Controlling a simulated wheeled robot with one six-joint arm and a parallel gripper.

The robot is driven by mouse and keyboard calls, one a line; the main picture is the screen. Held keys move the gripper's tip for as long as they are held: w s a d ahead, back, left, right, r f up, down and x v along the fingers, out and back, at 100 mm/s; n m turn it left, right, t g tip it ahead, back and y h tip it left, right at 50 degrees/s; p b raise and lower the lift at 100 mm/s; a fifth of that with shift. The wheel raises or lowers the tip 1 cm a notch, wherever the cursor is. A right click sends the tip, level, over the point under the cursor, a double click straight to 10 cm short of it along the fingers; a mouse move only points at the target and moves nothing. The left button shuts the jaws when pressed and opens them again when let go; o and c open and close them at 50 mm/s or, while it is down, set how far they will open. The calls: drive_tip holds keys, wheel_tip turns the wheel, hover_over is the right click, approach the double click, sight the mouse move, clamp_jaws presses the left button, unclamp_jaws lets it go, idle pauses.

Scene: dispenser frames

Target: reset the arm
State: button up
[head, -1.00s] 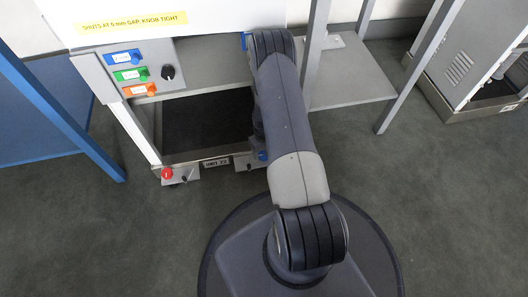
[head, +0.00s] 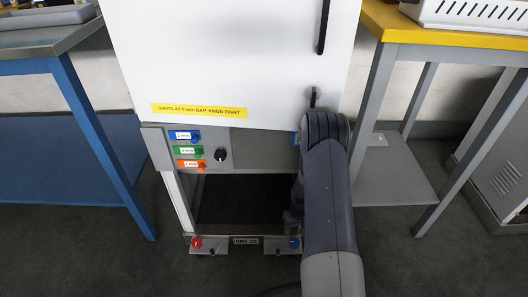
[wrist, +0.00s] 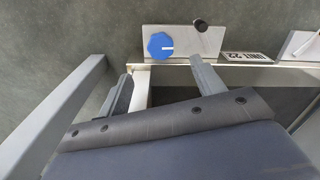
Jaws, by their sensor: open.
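My arm (head: 328,195) reaches forward in front of the dispenser frame's right side in the head view. My gripper (wrist: 163,85) shows in the wrist view as two separated fingers, open, with nothing seen between them. In the head view it is mostly hidden by my arm. A blue knob (wrist: 160,46) on a light plate lies just beyond the fingers in the wrist view, apart from them. It also shows at the foot of the frame in the head view (head: 294,243). A red knob (head: 196,243) sits at the left foot.
The white cabinet (head: 225,60) carries a yellow label (head: 199,111). Blue, green and orange tags (head: 188,151) sit beside a black dial (head: 220,155). A blue-legged table (head: 110,145) stands left and a yellow-topped table (head: 455,36) right. A grey post (wrist: 55,120) crosses the wrist view's left.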

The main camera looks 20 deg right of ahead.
sight(295, 242)
wheel_tip(295, 242, down, 10)
drive_tip(key=b, duration=0.4)
drive_tip(key=shift+f, duration=0.25)
drive_tip(key=shift+r+n, duration=0.2)
drive_tip(key=shift+n, duration=0.5)
